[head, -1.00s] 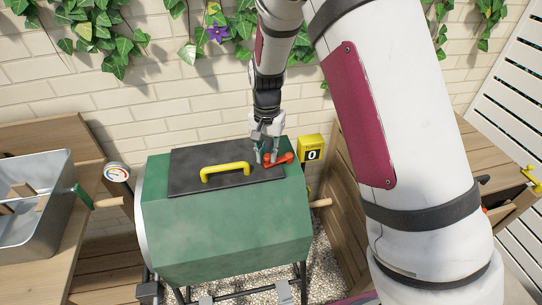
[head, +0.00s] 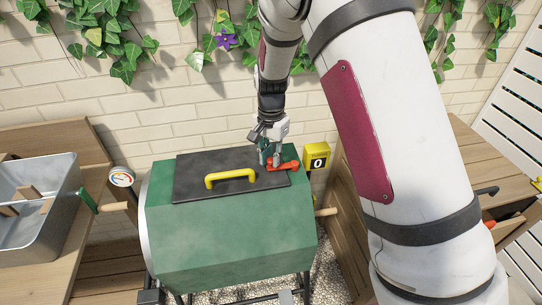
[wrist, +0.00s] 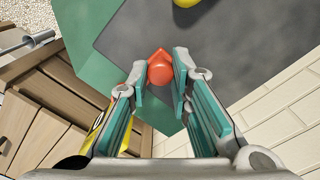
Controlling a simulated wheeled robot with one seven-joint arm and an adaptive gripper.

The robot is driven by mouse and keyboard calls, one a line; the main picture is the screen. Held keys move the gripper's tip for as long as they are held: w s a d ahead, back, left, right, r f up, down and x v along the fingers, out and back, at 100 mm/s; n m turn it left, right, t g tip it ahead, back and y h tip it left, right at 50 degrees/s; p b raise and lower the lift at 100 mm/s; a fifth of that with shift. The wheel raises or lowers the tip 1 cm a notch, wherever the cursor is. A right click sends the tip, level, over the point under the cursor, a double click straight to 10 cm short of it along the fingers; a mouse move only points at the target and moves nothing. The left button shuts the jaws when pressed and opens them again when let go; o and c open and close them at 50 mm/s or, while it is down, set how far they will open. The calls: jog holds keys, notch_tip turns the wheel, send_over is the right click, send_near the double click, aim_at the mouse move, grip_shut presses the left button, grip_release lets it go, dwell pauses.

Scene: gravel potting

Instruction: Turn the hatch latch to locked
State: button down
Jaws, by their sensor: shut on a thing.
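The orange-red hatch latch (head: 287,166) sits at the right end of the dark hatch (head: 200,190) on the green drum (head: 230,235). In the head view its arm points right. My gripper (head: 270,161) reaches down over the latch from above and is shut on it. In the wrist view the orange latch (wrist: 160,68) sits between the teal-padded fingertips of my gripper (wrist: 159,77); part of it is hidden by the fingers. The hatch lies flat on the drum and carries a yellow handle (head: 230,178).
A yellow counter box (head: 316,158) reading 0 stands just right of the drum. A round gauge (head: 121,177) is at its left. A metal tray (head: 45,205) stands on the left bench. A brick wall (head: 150,110) with ivy rises behind; gravel lies beneath.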

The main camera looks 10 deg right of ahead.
jog(key=c, duration=1.4)
grip_release()
jog(key=shift+c, duration=0.2)
notch_tip(320, 180, up, 12)
jog(key=shift+r, duration=0.1)
jog(key=s+d+r+n+t+y, duration=0.1)
jog(key=s+d+r+n+t, duration=0.15)
jog(key=s+r, duration=0.6)
jog(key=s+d+r+n+t, duration=0.1)
jog(key=s+d+r+n, duration=0.4)
jog(key=s, duration=0.7)
jog(key=s+n+t+h, duration=0.1)
jog(key=s+t, duration=0.1)
jog(key=s, duration=0.6)
jog(key=shift+s+r+n, duration=0.15)
jog(key=shift+s+n, duration=0.15)
jog(key=shift+n, duration=0.05)
